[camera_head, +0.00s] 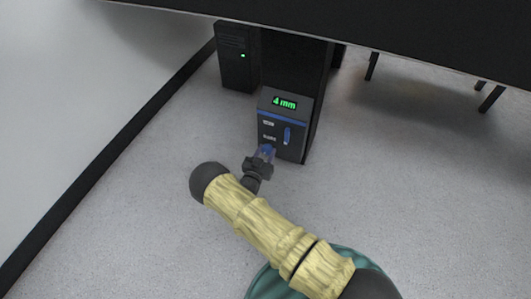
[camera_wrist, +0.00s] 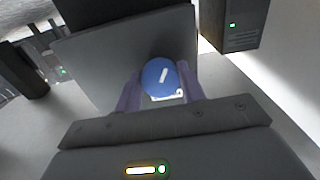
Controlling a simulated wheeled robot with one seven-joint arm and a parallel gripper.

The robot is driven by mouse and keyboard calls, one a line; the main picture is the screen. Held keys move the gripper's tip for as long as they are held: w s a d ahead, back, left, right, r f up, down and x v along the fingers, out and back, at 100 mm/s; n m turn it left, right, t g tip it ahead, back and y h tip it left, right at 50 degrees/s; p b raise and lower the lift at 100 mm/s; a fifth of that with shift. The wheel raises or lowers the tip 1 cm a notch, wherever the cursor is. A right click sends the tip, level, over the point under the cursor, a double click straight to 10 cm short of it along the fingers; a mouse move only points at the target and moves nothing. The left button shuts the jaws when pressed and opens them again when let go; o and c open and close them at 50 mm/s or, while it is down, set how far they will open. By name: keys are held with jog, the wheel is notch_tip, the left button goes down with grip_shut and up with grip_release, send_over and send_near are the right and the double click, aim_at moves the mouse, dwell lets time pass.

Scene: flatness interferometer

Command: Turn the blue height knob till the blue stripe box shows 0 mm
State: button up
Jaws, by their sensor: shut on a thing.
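The blue stripe box (camera_head: 270,124) is a dark box with a blue band across it, low on a dark column under the table. Its green display (camera_head: 284,103) reads "4 mm". The blue height knob (camera_wrist: 161,79) is round with a white mark tilted from vertical in the wrist view. In the head view the knob (camera_head: 267,149) is at the lower left of the box face, partly hidden by my gripper. My gripper (camera_head: 264,156) is shut on the knob, with one finger on each side of it in the wrist view (camera_wrist: 160,88).
A blue upright handle or slider (camera_head: 287,135) is on the box face to the right of the knob. A black computer-like case (camera_head: 238,58) with a green light stands behind to the left. The dark tabletop (camera_head: 400,40) hangs above. The grey floor around is clear.

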jog(key=shift+n, duration=0.3)
jog(key=n, duration=0.8)
jog(key=shift+n, duration=0.3)
dwell(0.3)
jog(key=o, duration=1)
jog(key=shift+c, duration=0.2)
jog(key=p+v, duration=0.7)
jog(key=v, duration=1)
jog(key=shift+s, duration=0.2)
